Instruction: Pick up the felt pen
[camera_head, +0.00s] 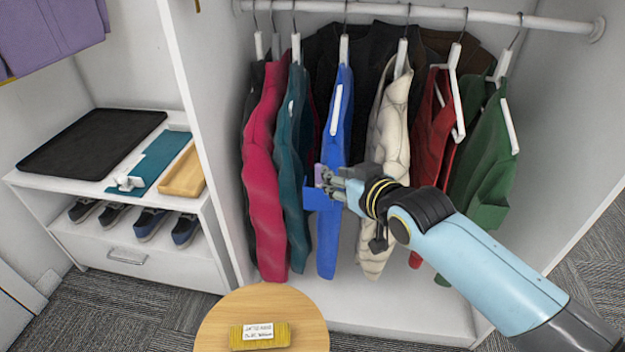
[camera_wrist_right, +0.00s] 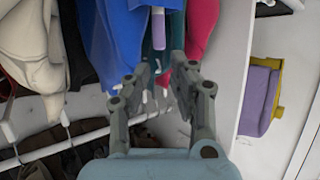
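My right gripper (camera_head: 335,183) is in front of the blue jacket (camera_head: 328,245) hanging in the wardrobe, near its pocket (camera_head: 321,199). In the wrist view the gripper (camera_wrist_right: 165,62) has its fingers apart with nothing held between them. A small lavender thing (camera_head: 320,174) shows at the top of the pocket, just left of the fingertips; a lavender patch (camera_wrist_right: 170,4) also shows at the top edge of the wrist view. It is too small and partly hidden for me to tell whether it is the felt pen. My left gripper is out of view.
Several garments hang close together, with a pink one (camera_head: 264,180) left and a cream one (camera_head: 391,125) right. A round wooden table (camera_head: 215,327) with a labelled yellow item (camera_head: 270,341) stands below. Left shelves hold a black tray (camera_head: 90,145), a wooden tray (camera_head: 184,177) and shoes.

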